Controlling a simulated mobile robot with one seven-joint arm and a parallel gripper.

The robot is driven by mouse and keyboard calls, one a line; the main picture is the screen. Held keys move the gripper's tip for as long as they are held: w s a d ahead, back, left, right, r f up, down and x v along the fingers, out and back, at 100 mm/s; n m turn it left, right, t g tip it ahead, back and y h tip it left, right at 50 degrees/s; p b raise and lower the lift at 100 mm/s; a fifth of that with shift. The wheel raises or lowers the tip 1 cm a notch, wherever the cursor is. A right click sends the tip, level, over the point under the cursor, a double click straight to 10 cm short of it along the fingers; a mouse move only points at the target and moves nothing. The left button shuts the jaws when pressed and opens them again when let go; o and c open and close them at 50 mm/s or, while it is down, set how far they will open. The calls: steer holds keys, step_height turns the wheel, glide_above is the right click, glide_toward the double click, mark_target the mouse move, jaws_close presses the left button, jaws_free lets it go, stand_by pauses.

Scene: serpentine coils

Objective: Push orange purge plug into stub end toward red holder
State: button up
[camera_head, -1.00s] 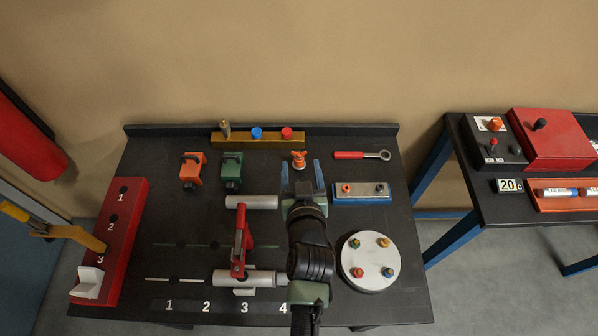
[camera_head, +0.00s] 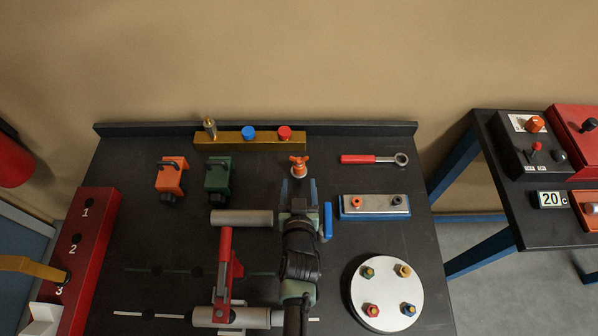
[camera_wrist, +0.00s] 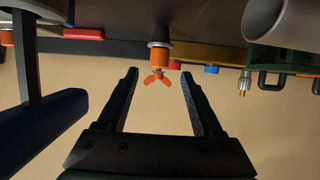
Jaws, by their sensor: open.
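The orange purge plug (camera_head: 299,166) has wing-like tabs and stands on the bench beyond my gripper (camera_head: 299,190). My gripper is open and empty. In the wrist view, the plug (camera_wrist: 158,62) shows in the gap between the fingertips (camera_wrist: 160,76), with no visible contact. A red-handled clamp (camera_head: 224,270) stands lower left of my gripper over a grey tube (camera_head: 212,317). A second grey tube (camera_head: 241,218) lies just left of my gripper. I cannot tell which tube end is the stub end.
Orange (camera_head: 171,180) and green (camera_head: 219,178) blocks stand left of the plug. A brass bar (camera_head: 235,145) with knobs is behind. A blue-edged plate (camera_head: 374,206) and round flange (camera_head: 385,290) are right. The bench right of the plug is clear up to the red-handled wrench (camera_head: 358,159).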

mark_target(299, 171)
steer(key=b+x, duration=0.2)
steer(key=b, duration=0.1)
steer(key=b+x, duration=0.3)
steer(key=b, duration=0.1)
steer(key=shift+w+f, duration=0.1)
steer(key=shift+f, duration=0.3)
steer(key=w+b, duration=0.2)
steer(key=b, duration=0.1)
steer(key=shift+w+f, duration=0.15)
jaws_close()
steer(key=shift+r+p, duration=3.9)
steer(key=shift+r, duration=0.7)
